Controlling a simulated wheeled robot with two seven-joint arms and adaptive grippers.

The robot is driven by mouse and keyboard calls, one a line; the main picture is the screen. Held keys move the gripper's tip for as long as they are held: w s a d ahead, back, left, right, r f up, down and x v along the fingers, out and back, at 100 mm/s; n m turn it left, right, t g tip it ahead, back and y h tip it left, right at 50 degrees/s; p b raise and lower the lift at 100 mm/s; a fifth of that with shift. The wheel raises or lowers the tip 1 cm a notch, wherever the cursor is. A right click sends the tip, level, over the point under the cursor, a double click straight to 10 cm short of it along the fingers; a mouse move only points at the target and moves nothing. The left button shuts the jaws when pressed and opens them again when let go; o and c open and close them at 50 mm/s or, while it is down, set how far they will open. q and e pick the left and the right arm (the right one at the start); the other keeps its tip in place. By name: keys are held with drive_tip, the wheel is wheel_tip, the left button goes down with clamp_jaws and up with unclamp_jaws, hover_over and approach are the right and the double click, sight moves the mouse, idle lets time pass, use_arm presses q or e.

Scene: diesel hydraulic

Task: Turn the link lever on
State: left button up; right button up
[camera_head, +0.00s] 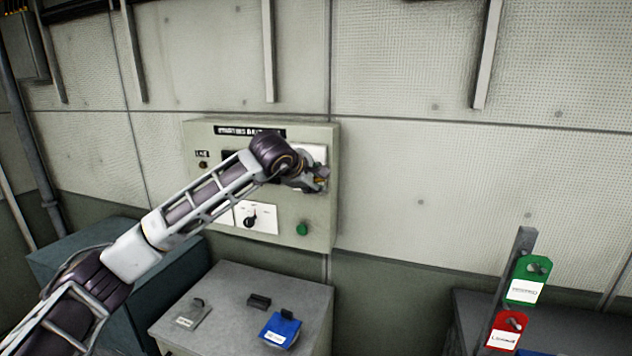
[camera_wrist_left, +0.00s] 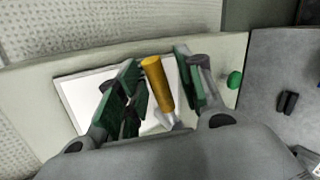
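The lever has a yellow cylindrical handle (camera_wrist_left: 157,84) on a pale base, in front of a white plate (camera_wrist_left: 82,100) on the control box. My left gripper (camera_wrist_left: 156,66) is open, with its green-padded fingers on either side of the handle. Gaps show between the handle and both fingers, so it is not gripped. In the head view my left gripper (camera_head: 317,180) is at the upper right of the control box (camera_head: 325,215) and hides most of the lever. My right gripper is not in view.
The box also carries a black rotary switch (camera_head: 250,220) and a green button (camera_head: 302,229). Below stands a grey cabinet (camera_head: 225,290) with a blue tag (camera_head: 280,330) on top. Green (camera_head: 527,282) and red (camera_head: 507,332) tags hang at the right. The wall right of the box is clear.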

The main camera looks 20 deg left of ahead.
use_arm(q)
drive_tip(key=v, duration=1.1)
drive_tip(key=shift+s+r, duration=0.2)
drive_tip(key=shift+s, duration=0.1)
